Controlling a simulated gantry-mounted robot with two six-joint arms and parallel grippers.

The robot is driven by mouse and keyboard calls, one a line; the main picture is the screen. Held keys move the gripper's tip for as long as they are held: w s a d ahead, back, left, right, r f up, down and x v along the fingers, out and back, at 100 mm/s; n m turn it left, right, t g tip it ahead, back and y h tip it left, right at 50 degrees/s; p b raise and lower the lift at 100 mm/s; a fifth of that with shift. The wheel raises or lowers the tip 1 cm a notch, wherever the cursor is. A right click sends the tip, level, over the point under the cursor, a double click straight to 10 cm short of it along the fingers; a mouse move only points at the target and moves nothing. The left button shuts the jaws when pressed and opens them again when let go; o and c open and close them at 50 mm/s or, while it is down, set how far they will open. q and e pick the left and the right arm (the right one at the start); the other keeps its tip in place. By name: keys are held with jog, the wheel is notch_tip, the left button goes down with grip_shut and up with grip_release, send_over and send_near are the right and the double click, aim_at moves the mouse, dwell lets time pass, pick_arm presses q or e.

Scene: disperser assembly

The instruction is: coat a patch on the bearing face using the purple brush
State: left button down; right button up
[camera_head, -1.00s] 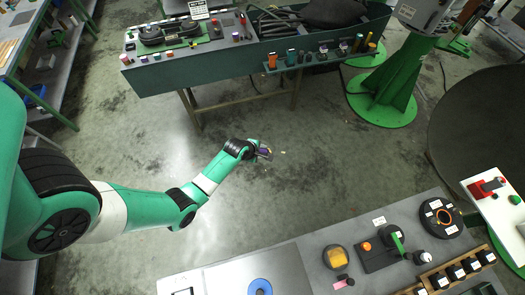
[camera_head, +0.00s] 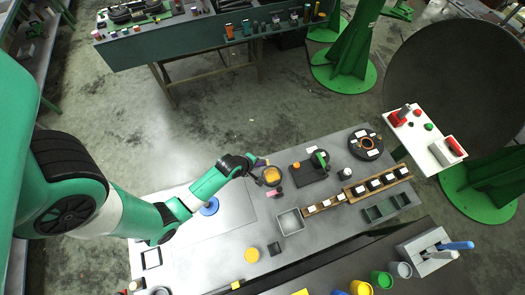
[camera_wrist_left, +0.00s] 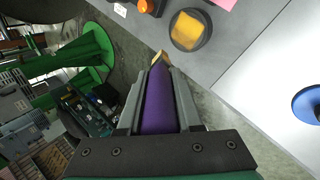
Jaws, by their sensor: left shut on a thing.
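My left gripper (camera_head: 252,167) is shut on the purple brush (camera_wrist_left: 158,105). In the left wrist view the purple handle lies between the two fingers, with its tan tip (camera_wrist_left: 160,58) pointing away from the wrist. In the head view the brush (camera_head: 262,162) is small, at the end of my arm over the table's back edge. A dark round dish with an orange-yellow filling (camera_head: 271,177) is just beside it; the dish also shows in the left wrist view (camera_wrist_left: 188,31). A black ring with white labels and a coppery centre (camera_head: 366,146) may be the bearing. My right gripper is not in view.
A white panel (camera_head: 428,140) stands at the right. Open floor lies behind the table.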

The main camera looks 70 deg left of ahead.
pick_arm(q)
jog(key=shift+s+d, duration=0.4)
jog(key=shift+d, duration=0.1)
jog(key=shift+s+a, duration=0.15)
jog(key=shift+a, duration=0.15)
jog(key=shift+f+y, duration=0.3)
jog(key=shift+f, duration=0.1)
notch_tip(320, 180, down, 4)
jog(key=shift+f+b, duration=0.1)
jog(key=shift+b, duration=1.15)
jog(key=shift+m, duration=0.3)
